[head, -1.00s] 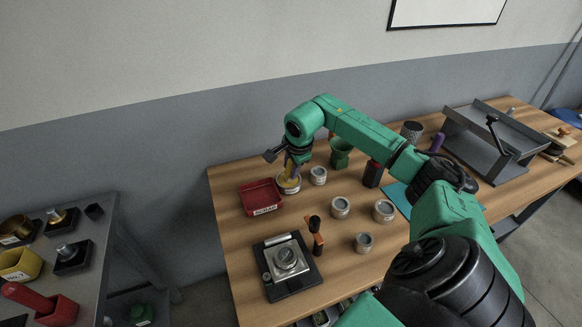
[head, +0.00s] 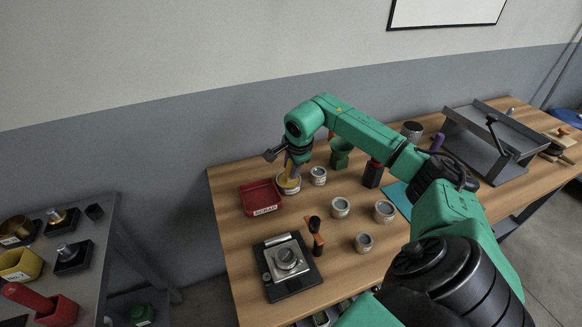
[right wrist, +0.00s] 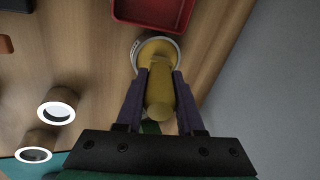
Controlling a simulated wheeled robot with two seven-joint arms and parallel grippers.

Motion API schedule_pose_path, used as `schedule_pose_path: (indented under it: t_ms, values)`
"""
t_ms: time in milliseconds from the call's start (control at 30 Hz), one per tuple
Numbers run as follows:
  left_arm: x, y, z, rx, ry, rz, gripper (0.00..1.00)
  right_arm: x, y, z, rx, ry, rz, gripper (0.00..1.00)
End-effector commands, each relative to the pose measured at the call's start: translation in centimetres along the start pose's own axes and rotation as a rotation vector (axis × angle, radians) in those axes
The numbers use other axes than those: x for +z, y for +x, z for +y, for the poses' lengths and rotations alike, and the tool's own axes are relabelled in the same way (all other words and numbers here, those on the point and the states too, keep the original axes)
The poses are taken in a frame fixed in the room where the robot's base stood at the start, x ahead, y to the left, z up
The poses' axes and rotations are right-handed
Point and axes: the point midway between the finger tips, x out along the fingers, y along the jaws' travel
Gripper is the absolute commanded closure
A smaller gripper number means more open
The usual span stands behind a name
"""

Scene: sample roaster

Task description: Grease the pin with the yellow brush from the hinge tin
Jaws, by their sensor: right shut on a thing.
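My right gripper (head: 291,169) is shut on the yellow brush (right wrist: 160,100), whose thick handle stands between the two purple fingers in the right wrist view. The brush's lower end is inside a round pale tin (head: 289,187) with a yellow inside, which also shows in the right wrist view (right wrist: 174,42). The tin's label is too small to read. The brush tip is hidden in the tin. My left gripper is not in view.
A red scrap tray (head: 262,197) lies close left of the tin. Several other tins (head: 340,207) stand to the right. A green cup (head: 341,153) is behind. A black scale (head: 287,267) and an orange-black tool (head: 316,238) are near the front. A gap separates the tables.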

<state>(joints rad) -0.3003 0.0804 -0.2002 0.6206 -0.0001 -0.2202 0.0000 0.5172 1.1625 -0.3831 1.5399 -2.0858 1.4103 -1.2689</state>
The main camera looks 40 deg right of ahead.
Motion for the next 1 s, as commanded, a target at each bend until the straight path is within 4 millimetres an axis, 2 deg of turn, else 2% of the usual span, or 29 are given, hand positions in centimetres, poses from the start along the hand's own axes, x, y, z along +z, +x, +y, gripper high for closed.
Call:
schedule_pose_path:
  t_ms: [100, 600, 1000]
  values:
    - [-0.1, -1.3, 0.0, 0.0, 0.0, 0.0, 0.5, -0.1, -1.6, -0.7, -0.004, 0.001, 0.001, 1.0]
    - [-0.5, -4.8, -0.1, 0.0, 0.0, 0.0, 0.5, -0.4, -6.3, -2.4, -0.005, 0.001, 0.0, 1.0]
    - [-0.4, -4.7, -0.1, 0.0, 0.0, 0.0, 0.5, -0.4, -6.3, -2.3, -0.005, 0.001, 0.0, 1.0]
